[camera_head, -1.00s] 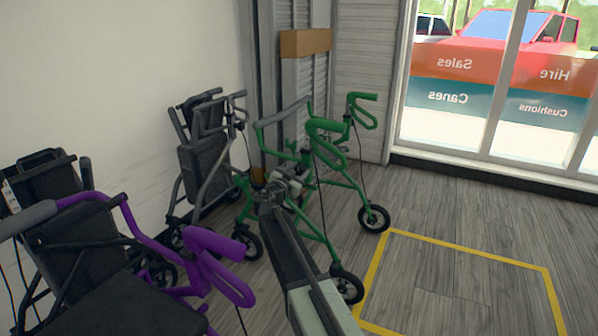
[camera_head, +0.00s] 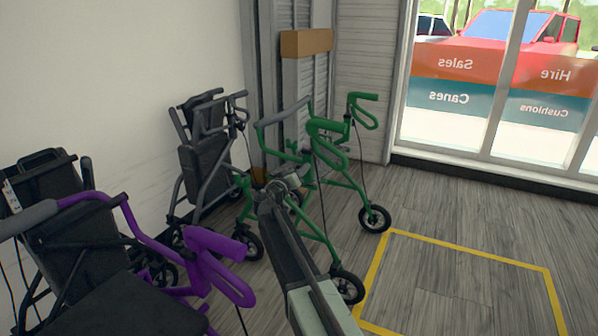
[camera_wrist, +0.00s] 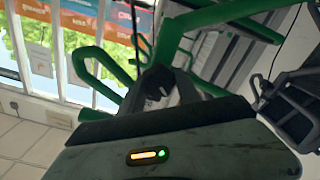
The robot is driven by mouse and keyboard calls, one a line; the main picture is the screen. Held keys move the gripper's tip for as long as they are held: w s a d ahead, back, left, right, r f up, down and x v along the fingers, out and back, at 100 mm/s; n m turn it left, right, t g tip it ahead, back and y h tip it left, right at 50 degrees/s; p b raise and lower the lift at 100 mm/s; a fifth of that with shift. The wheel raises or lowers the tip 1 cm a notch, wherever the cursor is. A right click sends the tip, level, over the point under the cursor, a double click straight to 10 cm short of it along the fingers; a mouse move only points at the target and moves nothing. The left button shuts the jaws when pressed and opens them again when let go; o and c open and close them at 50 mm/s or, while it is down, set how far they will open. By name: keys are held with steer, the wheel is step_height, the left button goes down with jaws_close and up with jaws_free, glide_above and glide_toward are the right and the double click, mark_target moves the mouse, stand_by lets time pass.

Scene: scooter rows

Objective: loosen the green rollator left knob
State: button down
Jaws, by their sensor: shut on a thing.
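The green rollator (camera_head: 318,228) stands upright near the back wall, with grey padding along its top bar and black wheels. My gripper (camera_head: 285,183) reaches to the near side of its frame in the head view. In the wrist view, green tubes rise on both sides of my gripper (camera_wrist: 172,88). It is shut on a small dark knob (camera_wrist: 157,92), which is partly hidden by the jaws and the wrist housing. In the head view the knob is hidden behind my gripper.
A purple rollator (camera_head: 215,262) stands close at the front left. A dark grey rollator (camera_head: 205,160) leans near the wall behind. A yellow floor outline (camera_head: 465,252) surrounds clear floor at the right. A cardboard box (camera_head: 306,43) and windows are at the back.

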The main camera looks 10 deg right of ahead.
steer(key=n, duration=0.6)
steer(key=shift+w+a+n, duration=0.15)
steer(key=shift+a+n, duration=0.15)
steer(key=n, duration=0.5)
steer(key=shift+f, duration=0.2)
steer(key=n, duration=0.6)
steer(key=shift+f+n+b, duration=0.15)
steer(key=shift+n+b, duration=0.25)
steer(key=n, duration=0.5)
steer(key=shift+f, duration=0.1)
steer(key=shift+n, duration=0.3)
steer(key=c, duration=0.8)
jaws_free()
steer(key=shift+c, duration=0.2)
steer(key=shift+d, duration=0.15)
